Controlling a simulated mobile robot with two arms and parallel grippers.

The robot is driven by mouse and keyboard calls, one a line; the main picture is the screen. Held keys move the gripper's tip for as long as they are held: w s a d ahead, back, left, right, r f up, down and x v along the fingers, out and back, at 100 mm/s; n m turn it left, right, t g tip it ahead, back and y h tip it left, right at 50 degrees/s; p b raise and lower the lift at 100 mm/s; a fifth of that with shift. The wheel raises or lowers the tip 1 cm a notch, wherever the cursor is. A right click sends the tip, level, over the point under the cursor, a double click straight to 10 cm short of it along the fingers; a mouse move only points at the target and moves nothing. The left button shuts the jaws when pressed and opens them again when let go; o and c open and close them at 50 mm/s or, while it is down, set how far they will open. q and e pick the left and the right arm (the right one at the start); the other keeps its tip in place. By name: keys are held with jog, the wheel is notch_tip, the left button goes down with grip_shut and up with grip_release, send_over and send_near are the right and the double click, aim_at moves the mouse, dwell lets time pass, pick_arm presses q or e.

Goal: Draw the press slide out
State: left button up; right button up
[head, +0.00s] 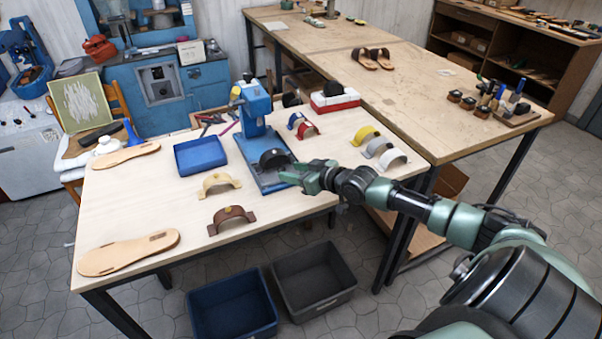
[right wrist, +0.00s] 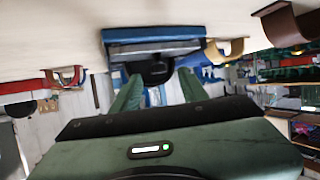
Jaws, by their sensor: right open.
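The blue press (head: 254,112) stands on the wooden table, its blue base (head: 249,160) reaching toward the front edge. A dark slide (head: 287,165) lies on the base with a rounded black piece (head: 273,158) on it. My right gripper (head: 286,176) is open at the front end of the base. In the right wrist view, which looks upside down, its two green fingers (right wrist: 158,80) stand apart, with the black piece (right wrist: 156,71) beyond and between them. The grey slide plate (right wrist: 155,48) also shows there. I cannot tell whether the fingers touch the slide. My left gripper is not in view.
A blue tray (head: 198,156) stands left of the press. Tan (head: 218,184) and brown (head: 231,218) straps lie in front of it, and red (head: 308,131) and yellow (head: 366,135) straps lie to the right. Sole pieces (head: 128,253) lie at the left. Bins (head: 312,280) stand on the floor.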

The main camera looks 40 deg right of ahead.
jog(key=shift+v, duration=2.1)
jog(key=shift+f, duration=0.1)
